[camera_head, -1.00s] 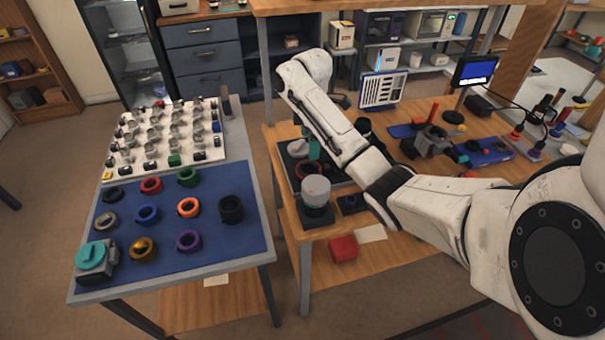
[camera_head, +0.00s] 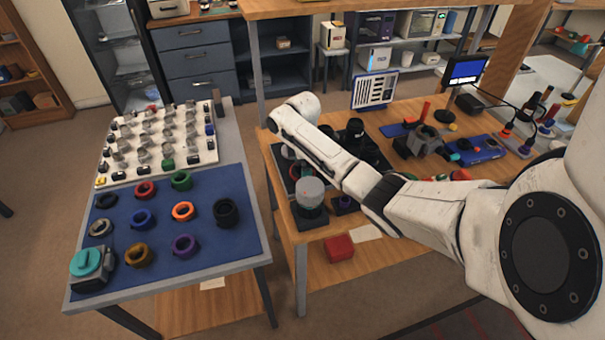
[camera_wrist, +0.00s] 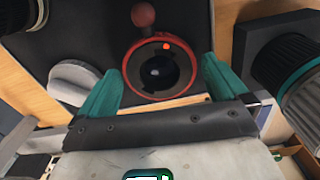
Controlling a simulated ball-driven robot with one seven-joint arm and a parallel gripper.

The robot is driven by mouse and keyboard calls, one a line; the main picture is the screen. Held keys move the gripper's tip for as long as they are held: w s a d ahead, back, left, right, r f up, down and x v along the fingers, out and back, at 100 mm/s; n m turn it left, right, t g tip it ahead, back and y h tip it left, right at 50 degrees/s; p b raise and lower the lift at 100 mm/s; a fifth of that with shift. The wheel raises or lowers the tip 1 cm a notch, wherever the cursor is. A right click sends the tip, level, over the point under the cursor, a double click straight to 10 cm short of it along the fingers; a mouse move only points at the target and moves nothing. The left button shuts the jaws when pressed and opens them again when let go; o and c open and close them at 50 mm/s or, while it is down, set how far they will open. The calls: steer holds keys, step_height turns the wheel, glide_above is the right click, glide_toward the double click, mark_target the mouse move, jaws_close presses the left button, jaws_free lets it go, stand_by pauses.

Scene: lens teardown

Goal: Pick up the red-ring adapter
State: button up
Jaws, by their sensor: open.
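A round dark adapter with a red ring (camera_wrist: 132,72) lies on a dark tray in the wrist view. It has a dark centre, a small orange-red dot on its upper rim and a red ball knob at its top. My gripper (camera_wrist: 161,78) is open, its two teal fingers on either side of the near part of the ring. Nothing is between the fingers in their grip, and I cannot tell how high they are above the ring. In the head view my arm largely hides the gripper and this adapter. A separate red ring (camera_head: 146,190) lies on the blue mat.
A grey-topped cylinder on a dark base (camera_head: 310,195) stands close by, near the table's front edge. In the wrist view a pale disc (camera_wrist: 75,82) lies left of the fingers and a ribbed dark cylinder (camera_wrist: 296,75) stands right.

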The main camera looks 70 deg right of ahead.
steer(key=c, duration=0.9)
